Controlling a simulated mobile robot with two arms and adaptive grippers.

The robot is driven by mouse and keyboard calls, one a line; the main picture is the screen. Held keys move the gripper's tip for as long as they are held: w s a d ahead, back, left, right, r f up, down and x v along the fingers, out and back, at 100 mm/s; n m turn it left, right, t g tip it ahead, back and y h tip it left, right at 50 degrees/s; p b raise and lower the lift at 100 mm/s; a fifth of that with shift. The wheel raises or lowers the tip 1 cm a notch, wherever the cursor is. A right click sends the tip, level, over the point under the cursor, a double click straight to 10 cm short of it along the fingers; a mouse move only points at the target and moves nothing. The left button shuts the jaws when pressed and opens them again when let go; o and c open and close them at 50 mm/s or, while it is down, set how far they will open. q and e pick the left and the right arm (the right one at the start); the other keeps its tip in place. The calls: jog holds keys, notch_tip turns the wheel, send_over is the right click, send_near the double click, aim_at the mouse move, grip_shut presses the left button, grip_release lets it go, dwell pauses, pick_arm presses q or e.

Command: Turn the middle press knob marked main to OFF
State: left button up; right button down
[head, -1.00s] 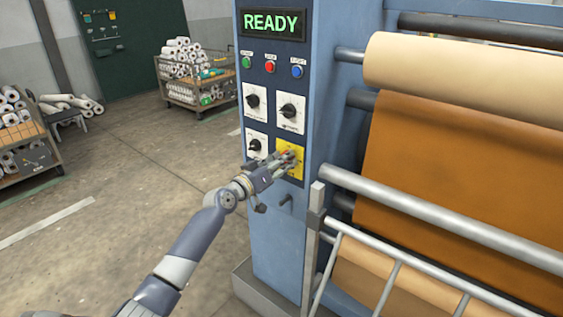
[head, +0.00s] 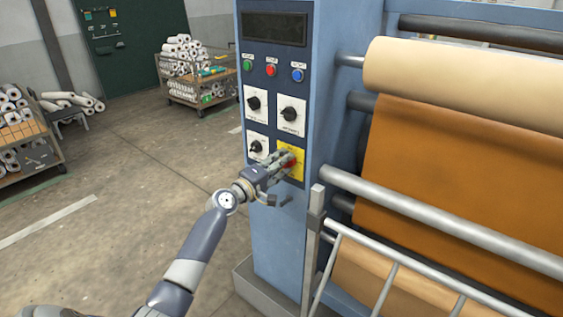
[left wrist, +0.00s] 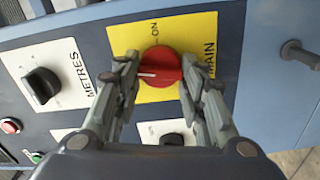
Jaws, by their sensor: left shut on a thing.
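The red main knob (head: 291,161) sits on a yellow plate (head: 298,174) at the lower right of the panel's knobs. In the left wrist view the knob (left wrist: 161,66) is between the two fingers of my left gripper (left wrist: 158,82), which is shut on it. The plate (left wrist: 205,30) reads ON and MAIN there. The knob's white line points left in that view, away from MAIN and about a quarter turn from ON. No OFF mark is readable. My left gripper (head: 284,163) also shows in the head view. My right gripper is not in view.
White plates with black knobs (head: 291,114) surround the yellow one. Green, red and blue buttons (head: 271,70) sit below a dark display (head: 274,29). A short peg (head: 286,200) juts out below.

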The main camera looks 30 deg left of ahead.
pick_arm(q)
jog(key=shift+n+p, duration=0.3)
jog(key=shift+n, duration=0.9)
jog(key=o, duration=1.1)
jog(key=shift+c, duration=0.2)
jog(key=s+a, duration=0.1)
jog(key=s, duration=1.1)
jog(key=shift+f, duration=0.15)
